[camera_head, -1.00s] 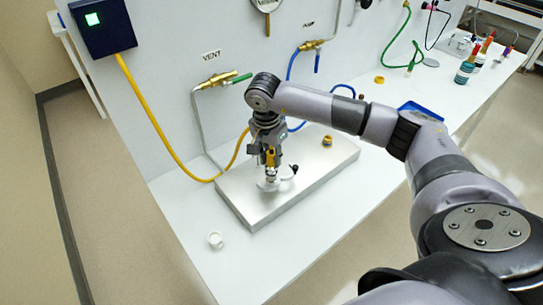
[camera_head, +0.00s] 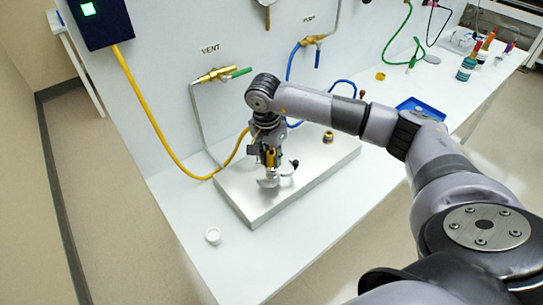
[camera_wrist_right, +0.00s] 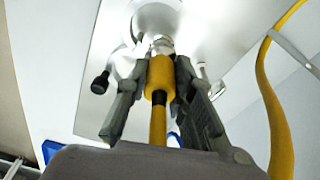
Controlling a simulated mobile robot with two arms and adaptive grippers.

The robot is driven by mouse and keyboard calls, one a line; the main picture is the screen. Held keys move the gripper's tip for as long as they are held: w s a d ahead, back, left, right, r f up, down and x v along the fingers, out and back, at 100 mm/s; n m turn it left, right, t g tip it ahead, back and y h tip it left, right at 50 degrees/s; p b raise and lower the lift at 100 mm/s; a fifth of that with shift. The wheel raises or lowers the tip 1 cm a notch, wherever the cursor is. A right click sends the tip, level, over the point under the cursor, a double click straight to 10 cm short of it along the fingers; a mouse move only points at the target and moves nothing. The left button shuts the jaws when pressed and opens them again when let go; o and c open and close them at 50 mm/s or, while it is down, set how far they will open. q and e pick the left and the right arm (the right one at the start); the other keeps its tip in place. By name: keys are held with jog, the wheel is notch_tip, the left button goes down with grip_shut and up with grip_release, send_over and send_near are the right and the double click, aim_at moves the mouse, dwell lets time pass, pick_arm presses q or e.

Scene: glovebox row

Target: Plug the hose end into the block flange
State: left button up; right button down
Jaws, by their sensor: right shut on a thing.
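My right gripper (camera_head: 269,166) points down over the metal block (camera_head: 237,195) on the bench. It is shut on the yellow hose end, a yellow collar (camera_wrist_right: 159,78) with a silver tip, seen between the fingers in the right wrist view (camera_wrist_right: 160,85). The round silver block flange (camera_head: 268,183) is directly under the hose end; it shows at the top of the wrist view (camera_wrist_right: 152,20). The tip meets or nearly meets the flange; I cannot tell whether it is seated. My left gripper is out of view.
The yellow hose (camera_head: 152,137) loops from the dark wall box (camera_head: 102,22) to the block. A yellow fitting (camera_head: 328,138) stands at the block's far right. A blue tray (camera_head: 421,106) lies behind my arm.

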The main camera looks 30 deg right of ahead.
aim_at(269, 168)
jog(key=shift+f, duration=0.15)
jog(key=c, duration=1.3)
grip_release()
notch_tip(269, 168, up, 12)
jog(key=a, duration=0.1)
jog(key=shift+s+a, duration=0.2)
jog(key=shift+s, duration=0.05)
jog(key=shift+s+f, duration=0.1)
